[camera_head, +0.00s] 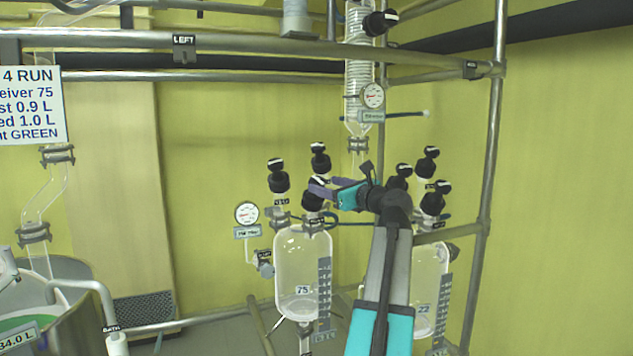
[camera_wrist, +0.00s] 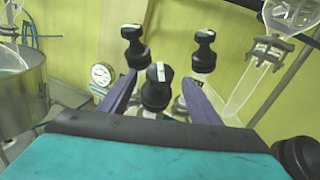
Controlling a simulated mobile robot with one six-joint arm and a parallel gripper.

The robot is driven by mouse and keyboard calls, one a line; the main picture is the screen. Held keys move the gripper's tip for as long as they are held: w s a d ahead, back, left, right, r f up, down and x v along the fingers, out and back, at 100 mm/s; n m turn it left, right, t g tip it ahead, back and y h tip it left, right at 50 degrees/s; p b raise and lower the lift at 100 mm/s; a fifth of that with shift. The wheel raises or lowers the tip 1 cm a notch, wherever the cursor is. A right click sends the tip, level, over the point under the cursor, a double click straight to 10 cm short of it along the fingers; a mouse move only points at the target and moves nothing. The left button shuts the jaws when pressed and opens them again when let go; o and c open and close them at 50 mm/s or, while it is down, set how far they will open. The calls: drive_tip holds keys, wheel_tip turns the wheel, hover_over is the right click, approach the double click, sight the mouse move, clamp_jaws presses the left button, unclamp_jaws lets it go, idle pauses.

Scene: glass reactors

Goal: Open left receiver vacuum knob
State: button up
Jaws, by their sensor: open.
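The left receiver (camera_head: 303,262) is a clear glass vessel marked 75, with several black knobs with white marks on top. One knob stands at the left (camera_head: 278,180), one behind (camera_head: 319,160) and one in front (camera_head: 313,200). Their labels are too small to read, so I cannot tell which is the vacuum knob. My gripper (camera_head: 312,187) reaches in from the right, open, with purple fingers at the front knob. In the wrist view the front knob (camera_wrist: 156,88) shows between the spread fingers, and the other two knobs (camera_wrist: 132,46) (camera_wrist: 203,52) stand beyond. I cannot tell whether the fingers touch it.
The right receiver (camera_head: 430,290), marked 22, stands behind my arm with its own black knobs (camera_head: 434,200). A round gauge (camera_head: 246,213) is left of the left receiver. A glass condenser (camera_head: 358,90) hangs above. Metal rails (camera_head: 200,45) cross overhead, and a post (camera_head: 490,160) stands right.

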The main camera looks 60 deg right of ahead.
sight(321, 184)
drive_tip(key=shift+p+x, duration=0.5)
drive_tip(key=shift+x, duration=2.25)
drive_tip(key=shift+c, duration=0.4)
drive_tip(key=c, duration=1)
drive_tip(key=shift+a+f, duration=0.15)
